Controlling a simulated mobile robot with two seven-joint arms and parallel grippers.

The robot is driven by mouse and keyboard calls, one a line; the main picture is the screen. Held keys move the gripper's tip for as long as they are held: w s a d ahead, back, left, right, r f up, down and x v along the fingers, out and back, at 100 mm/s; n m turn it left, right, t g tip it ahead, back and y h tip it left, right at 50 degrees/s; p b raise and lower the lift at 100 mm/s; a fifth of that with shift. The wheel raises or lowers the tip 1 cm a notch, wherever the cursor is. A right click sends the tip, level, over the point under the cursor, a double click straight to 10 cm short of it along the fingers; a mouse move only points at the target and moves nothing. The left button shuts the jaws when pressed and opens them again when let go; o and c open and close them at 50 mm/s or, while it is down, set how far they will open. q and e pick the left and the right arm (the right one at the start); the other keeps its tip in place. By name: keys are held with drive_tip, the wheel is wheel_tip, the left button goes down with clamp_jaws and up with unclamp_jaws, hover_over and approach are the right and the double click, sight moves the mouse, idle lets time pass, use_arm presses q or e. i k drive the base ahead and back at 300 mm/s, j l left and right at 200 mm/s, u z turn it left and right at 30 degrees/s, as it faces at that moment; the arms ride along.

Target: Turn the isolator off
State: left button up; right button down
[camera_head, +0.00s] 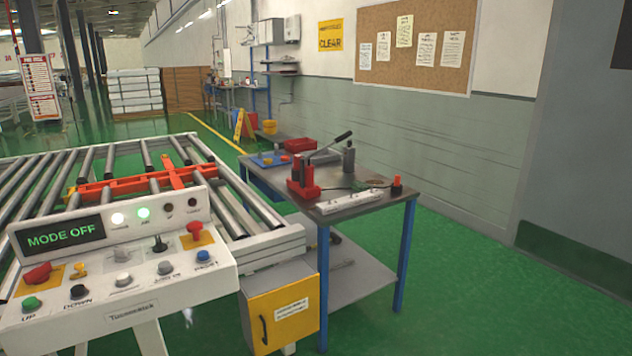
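A white control panel (120,270) stands at the lower left. Its dark display reads "MODE OFF" in green. A red rotary-looking knob (38,274) sits on a yellow plate at the panel's left, and a red knob (195,231) sits on another yellow plate at its right. No readable label shows which control is the isolator. A small yellow key-like switch (79,271) is beside the left knob. A yellow box (283,313) with a black handle hangs right of the panel; its label is too small to read. Neither of my grippers is in view.
A roller conveyor (120,190) with an orange-red bar (135,182) lies behind the panel. A grey workbench (345,201) with blue legs carries a red lever press (303,180) and a white strip. Green floor (470,300) is clear to the right, up to the wall.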

sight(41, 274)
drive_tip(key=u, duration=1.5)
